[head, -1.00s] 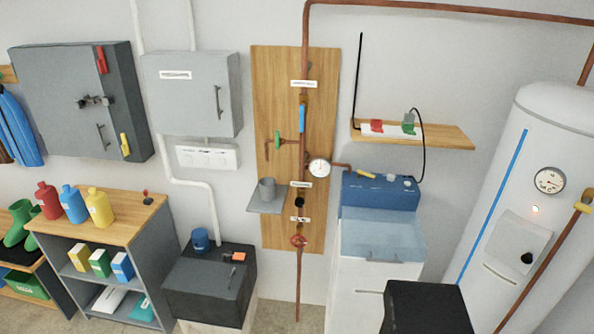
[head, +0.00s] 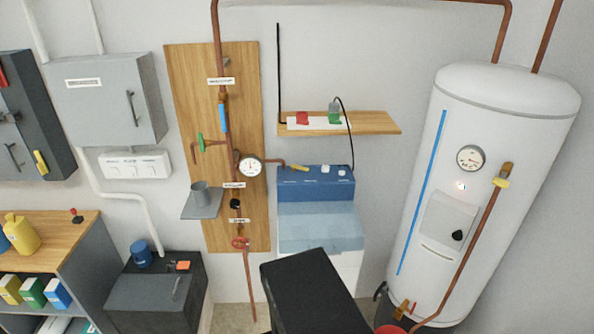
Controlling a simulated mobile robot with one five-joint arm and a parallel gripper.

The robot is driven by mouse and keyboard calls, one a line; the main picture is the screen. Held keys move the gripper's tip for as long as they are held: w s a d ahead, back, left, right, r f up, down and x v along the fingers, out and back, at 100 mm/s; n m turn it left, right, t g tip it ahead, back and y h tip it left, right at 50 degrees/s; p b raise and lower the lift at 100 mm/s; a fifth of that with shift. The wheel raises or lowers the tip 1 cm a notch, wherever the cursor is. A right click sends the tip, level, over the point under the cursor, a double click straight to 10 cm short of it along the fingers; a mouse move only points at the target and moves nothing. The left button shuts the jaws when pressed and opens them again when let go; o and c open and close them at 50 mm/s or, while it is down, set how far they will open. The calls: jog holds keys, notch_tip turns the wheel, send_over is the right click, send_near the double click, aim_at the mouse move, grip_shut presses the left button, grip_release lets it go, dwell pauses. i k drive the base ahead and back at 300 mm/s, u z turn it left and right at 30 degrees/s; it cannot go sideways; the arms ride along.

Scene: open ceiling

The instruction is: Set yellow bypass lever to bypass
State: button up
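A small yellow lever (head: 299,168) lies along the left part of the blue top (head: 315,183) of a softener-like unit. It points toward the pipe and gauge side and looks nearly level with a slight tilt. Its markings are too small to read. Another yellow handle (head: 501,183) sits on the copper pipe at the white tank, and a yellow lever (head: 41,161) is on the grey cabinet at the left edge. A black block at the bottom centre looks like part of my arm. No gripper fingers show.
A round gauge (head: 250,167) and copper pipes run on the wooden board (head: 187,110) left of the unit. A wooden shelf (head: 375,124) hangs above it. The white tank (head: 495,110) stands right. A dark box (head: 140,295) stands lower left.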

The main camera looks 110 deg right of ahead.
aim_at(293, 166)
jog(key=u, duration=0.1)
jog(key=k, duration=1)
jog(key=z, duration=0.65)
jog(key=i, duration=0.45)
jog(key=u, duration=0.1)
